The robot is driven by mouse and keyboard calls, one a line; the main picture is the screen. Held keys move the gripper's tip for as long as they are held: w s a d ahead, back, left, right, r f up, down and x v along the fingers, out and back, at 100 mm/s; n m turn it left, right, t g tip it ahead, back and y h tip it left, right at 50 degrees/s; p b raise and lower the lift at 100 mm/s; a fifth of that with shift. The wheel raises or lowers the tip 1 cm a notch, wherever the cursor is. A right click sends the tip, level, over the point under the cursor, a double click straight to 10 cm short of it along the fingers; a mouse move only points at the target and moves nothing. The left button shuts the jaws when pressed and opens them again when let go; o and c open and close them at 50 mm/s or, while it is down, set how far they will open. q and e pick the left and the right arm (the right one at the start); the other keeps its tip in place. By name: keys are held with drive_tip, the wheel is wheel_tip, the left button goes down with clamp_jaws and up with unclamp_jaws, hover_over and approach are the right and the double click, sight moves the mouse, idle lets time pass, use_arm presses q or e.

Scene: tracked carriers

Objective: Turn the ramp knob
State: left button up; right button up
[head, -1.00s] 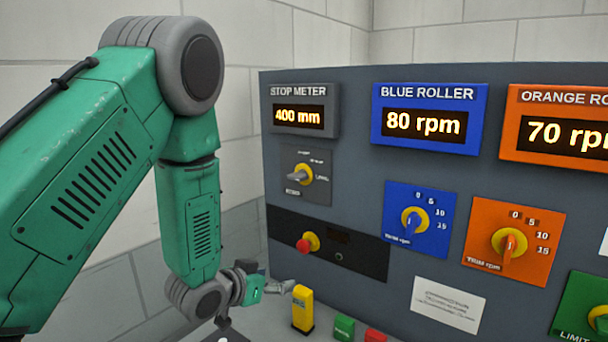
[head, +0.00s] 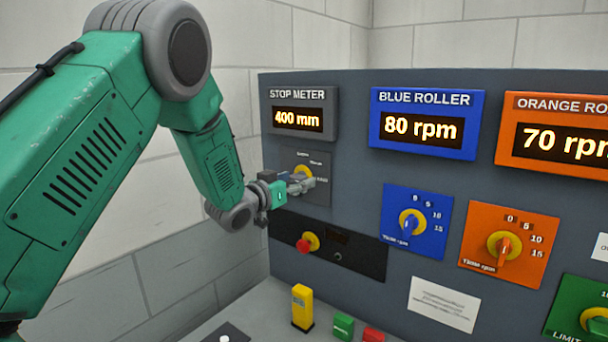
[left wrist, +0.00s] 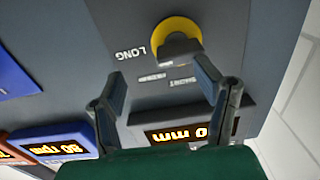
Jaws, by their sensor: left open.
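A knob with a yellow collar and grey handle (head: 303,171) sits on the grey plate below the STOP METER display. In the left wrist view the knob (left wrist: 177,42) shows beside an upside-down LONG label and smaller labels. No readable word names it as the ramp knob. My left gripper (head: 303,184) is in front of this plate and partly hides the knob in the head view. In the left wrist view its two fingers (left wrist: 160,80) are spread and empty, with the knob just beyond the right fingertip. Whether they touch is unclear. My right gripper is not in view.
Below are a red button (head: 305,243) on a black strip and a yellow block (head: 302,308) on the ledge. A blue-plate knob (head: 411,223) and an orange-plate knob (head: 504,245) lie to the right.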

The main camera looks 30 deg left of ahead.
sight(292, 179)
use_arm(q)
drive_tip(key=w+a, duration=0.1)
drive_tip(key=a, duration=0.1)
drive_tip(key=w+a+f, duration=0.1)
drive_tip(key=w+a, duration=0.1)
drive_tip(key=shift+f, duration=0.2)
drive_tip(key=d, duration=0.1)
drive_tip(key=d+r, duration=0.1)
drive_tip(key=shift+s+d, duration=0.15)
drive_tip(key=shift+d, duration=0.25)
drive_tip(key=c, duration=1.1)
drive_tip(key=shift+a+f, duration=0.15)
drive_tip(key=shift+a, duration=0.4)
drive_tip(key=shift+c, duration=0.2)
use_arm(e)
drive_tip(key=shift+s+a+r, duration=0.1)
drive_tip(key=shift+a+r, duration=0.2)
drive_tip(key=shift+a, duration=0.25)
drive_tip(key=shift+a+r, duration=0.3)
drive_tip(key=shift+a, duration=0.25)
